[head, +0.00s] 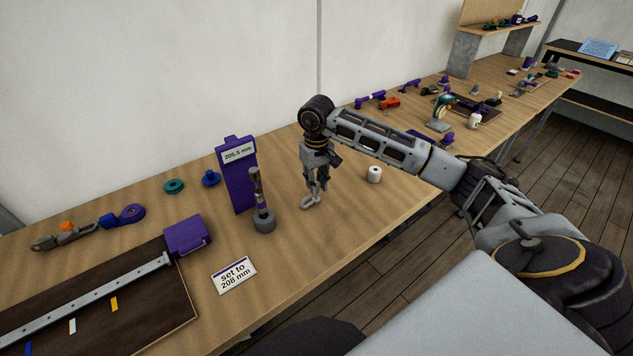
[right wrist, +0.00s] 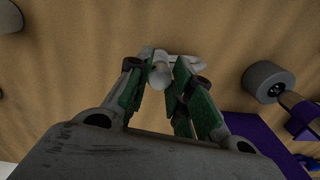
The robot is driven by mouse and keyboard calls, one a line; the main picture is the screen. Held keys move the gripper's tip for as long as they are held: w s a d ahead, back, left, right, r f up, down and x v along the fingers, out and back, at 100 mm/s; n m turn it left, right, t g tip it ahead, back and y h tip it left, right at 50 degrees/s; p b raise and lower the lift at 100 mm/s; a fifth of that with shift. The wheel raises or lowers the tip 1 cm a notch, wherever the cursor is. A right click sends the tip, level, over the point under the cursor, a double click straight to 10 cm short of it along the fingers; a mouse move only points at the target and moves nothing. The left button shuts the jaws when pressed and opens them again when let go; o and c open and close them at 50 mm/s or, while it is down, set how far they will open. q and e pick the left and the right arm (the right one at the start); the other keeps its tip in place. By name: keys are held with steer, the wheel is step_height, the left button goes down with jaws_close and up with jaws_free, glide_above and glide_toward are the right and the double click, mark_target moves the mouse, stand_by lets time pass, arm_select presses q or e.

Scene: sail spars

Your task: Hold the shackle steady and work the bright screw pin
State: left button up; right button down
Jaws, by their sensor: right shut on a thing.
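My right gripper (head: 315,187) points down over the bench, left of the white roll. It is shut on a small pale grey metal piece, which looks like the shackle (head: 308,203); its looped end shows below the fingertips. In the right wrist view, the green-padded fingers of the right gripper (right wrist: 170,85) close around the pale shackle (right wrist: 190,62). A rounded light end (right wrist: 159,76) shows between the fingertips; I cannot tell whether it is the screw pin. The fingers hide part of the shackle. My left gripper is not in view.
A card reading "set to 208 mm" (head: 234,275) lies in front. A white roll (head: 375,174) stands to the right. Bench (head: 300,250) is clear nearer the front.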

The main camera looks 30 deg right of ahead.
steer(key=shift+f, duration=0.1)
steer(key=c, duration=1.2)
jaws_free()
steer(key=shift+r, duration=6)
step_height(320, 180, up, 9)
steer(key=p, duration=0.9)
steer(key=shift+r, duration=0.1)
steer(key=shift+r+p, duration=0.5)
steer(key=shift+p, duration=0.1)
